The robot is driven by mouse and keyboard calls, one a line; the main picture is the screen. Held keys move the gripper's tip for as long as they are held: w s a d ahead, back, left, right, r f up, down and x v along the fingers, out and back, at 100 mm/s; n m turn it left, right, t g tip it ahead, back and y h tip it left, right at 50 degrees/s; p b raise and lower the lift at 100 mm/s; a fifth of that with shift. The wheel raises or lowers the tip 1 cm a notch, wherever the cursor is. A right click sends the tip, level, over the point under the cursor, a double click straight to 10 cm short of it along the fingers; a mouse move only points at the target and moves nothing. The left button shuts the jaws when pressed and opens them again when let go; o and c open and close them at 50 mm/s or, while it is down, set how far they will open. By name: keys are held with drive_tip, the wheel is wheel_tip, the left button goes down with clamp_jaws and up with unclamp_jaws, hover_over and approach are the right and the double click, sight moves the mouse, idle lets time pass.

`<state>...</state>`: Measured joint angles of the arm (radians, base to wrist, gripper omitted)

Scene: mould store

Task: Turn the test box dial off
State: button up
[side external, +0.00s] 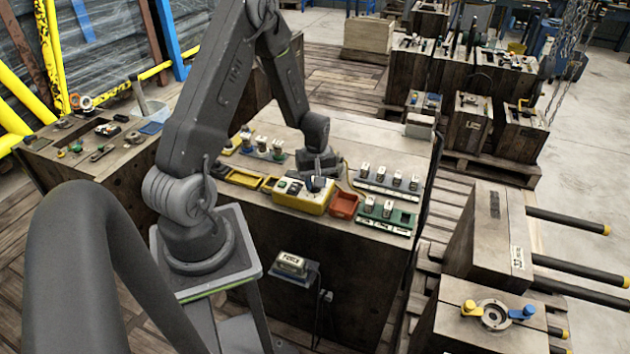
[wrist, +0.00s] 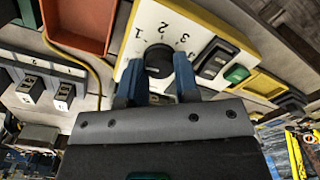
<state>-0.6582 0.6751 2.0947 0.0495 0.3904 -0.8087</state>
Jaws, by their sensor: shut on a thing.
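The test box (side external: 300,197) is yellow with a white top and stands near the front edge of the wooden work block. It also shows in the wrist view (wrist: 205,30), with a black round dial (wrist: 158,57) and printed numbers around it, 1, 2 and 3 among them. My gripper (wrist: 161,72) is shut on the dial, with one blue finger on each side of it. In the side view my gripper (side external: 317,184) is over the box's top. The dial's pointer and part of its scale are hidden by the fingers, so I cannot tell its setting.
A black switch (wrist: 214,62) and a green button (wrist: 237,74) sit beside the dial. A red tray (side external: 344,205) stands right of the box, then a green rack (side external: 386,216) with small modules. A yellow tray (side external: 244,179) is to the left. A thin yellow cable (wrist: 88,60) runs nearby.

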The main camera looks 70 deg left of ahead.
idle(0.5)
drive_tip(key=o, duration=0.9)
drive_tip(key=shift+o, duration=0.2)
drive_tip(key=shift+r, duration=0.1)
wheel_tip(320, 180, up, 14)
drive_tip(key=shift+w, duration=0.2)
drive_tip(key=shift+d, duration=0.1)
drive_tip(key=s+d+r+m+t, duration=0.2)
drive_tip(key=d+r+m, duration=0.3)
drive_tip(key=d+r, duration=0.25)
drive_tip(key=s+d+r+m+t, duration=0.25)
drive_tip(key=d+r+m, duration=0.3)
drive_tip(key=d, duration=0.35)
drive_tip(key=s+d+r+m+t, duration=0.1)
drive_tip(key=s+d+r+m, duration=0.2)
drive_tip(key=s+d+m, duration=0.2)
drive_tip(key=shift+s+d+m, duration=0.35)
drive_tip(key=shift+s+d, duration=0.45)
drive_tip(key=shift+s, duration=0.1)
